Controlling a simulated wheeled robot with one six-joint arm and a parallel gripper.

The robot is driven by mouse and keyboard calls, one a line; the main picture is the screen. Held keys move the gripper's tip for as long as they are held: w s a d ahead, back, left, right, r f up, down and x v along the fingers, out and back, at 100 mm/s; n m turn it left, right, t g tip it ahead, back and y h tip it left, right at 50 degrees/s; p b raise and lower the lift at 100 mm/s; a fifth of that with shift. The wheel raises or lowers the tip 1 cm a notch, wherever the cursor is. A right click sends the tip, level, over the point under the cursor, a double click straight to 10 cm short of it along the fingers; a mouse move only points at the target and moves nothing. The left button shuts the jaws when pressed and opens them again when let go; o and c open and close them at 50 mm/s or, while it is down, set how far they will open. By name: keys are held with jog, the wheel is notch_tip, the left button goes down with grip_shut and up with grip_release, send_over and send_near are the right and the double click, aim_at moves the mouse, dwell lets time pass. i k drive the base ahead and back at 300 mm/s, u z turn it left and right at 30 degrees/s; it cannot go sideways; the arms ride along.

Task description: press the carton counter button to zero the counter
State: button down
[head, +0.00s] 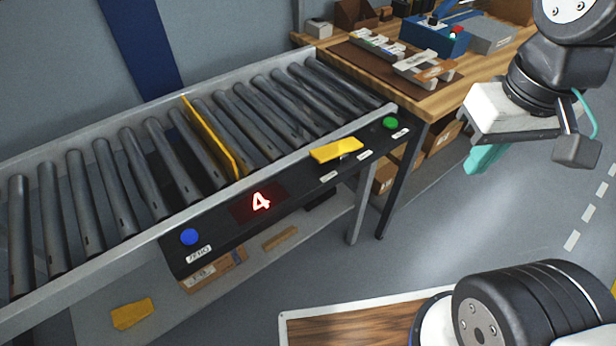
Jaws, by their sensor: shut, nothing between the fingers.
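The blue round button (189,237) sits at the left end of the black control panel (222,236) on the conveyor's front side. A white label reading ZERO (199,254) is below it. A red lit display (260,202) to its right shows the digit 4. My gripper (478,158) is at the right of the head view, high over the floor and well apart from the panel. Its teal fingers are together and hold nothing. Part of the fingers is hidden behind the white gripper body.
A green button (390,123) and a yellow flap (336,150) are at the panel's right end. A yellow stop plate (212,137) stands across the conveyor rollers (118,186). A wooden bench (468,88) with boxes and tools is behind. Open floor (420,230) lies between panel and gripper.

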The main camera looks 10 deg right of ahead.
aim_at(189, 237)
jog(key=u, duration=1.35)
